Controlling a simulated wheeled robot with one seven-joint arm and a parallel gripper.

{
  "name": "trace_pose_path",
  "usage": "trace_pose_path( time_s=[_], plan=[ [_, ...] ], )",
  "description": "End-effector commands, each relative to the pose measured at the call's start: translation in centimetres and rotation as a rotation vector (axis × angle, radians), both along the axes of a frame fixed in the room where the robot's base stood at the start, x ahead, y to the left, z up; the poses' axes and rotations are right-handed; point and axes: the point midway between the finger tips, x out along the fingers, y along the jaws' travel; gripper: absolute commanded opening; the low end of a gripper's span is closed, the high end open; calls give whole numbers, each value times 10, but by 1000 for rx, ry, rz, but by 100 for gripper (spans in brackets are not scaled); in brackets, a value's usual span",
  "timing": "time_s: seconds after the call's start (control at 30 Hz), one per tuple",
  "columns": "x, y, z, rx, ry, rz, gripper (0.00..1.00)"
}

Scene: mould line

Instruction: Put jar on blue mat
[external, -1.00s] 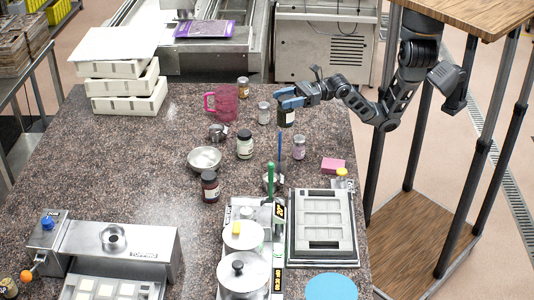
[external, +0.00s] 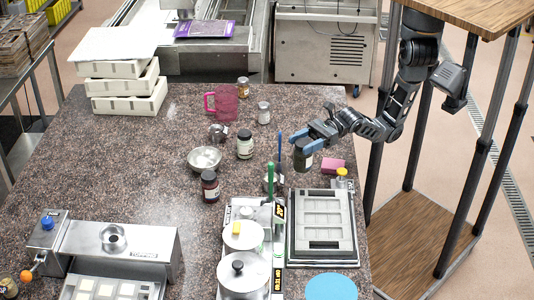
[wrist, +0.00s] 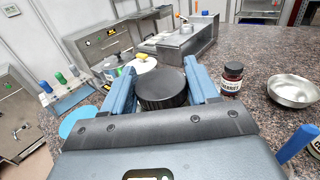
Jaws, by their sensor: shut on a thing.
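My gripper (external: 303,140) is shut on a dark jar (external: 303,158) with a black lid, held above the counter near its right side. In the wrist view the jar's round black lid (wrist: 161,88) sits between the two blue fingers (wrist: 163,85). The blue mat (external: 331,287) is a flat round disc at the front right of the counter, apart from the jar. The mat also shows in the wrist view (wrist: 76,122), partly hidden by the gripper body.
A pink block (external: 333,165) and a yellow-capped jar (external: 342,177) lie close right. A brown jar (external: 210,187) and metal bowl (external: 204,159) stand left.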

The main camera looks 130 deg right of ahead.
Motion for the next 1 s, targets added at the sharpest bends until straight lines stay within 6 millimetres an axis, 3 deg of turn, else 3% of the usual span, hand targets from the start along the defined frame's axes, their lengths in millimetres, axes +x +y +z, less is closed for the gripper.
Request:
trace_pose_path(
  time_s=[0.3, 0.43, 0.73, 1.0],
  plan=[
    [17, 88, -55, -3, 1, 93, 0],
    [24, 99, -65, 3, -1, 95, 0],
    [50, 143, -77, 4, -4, 138, 0],
    [82, 181, -70, 3, -5, 188, 0]
  ],
)
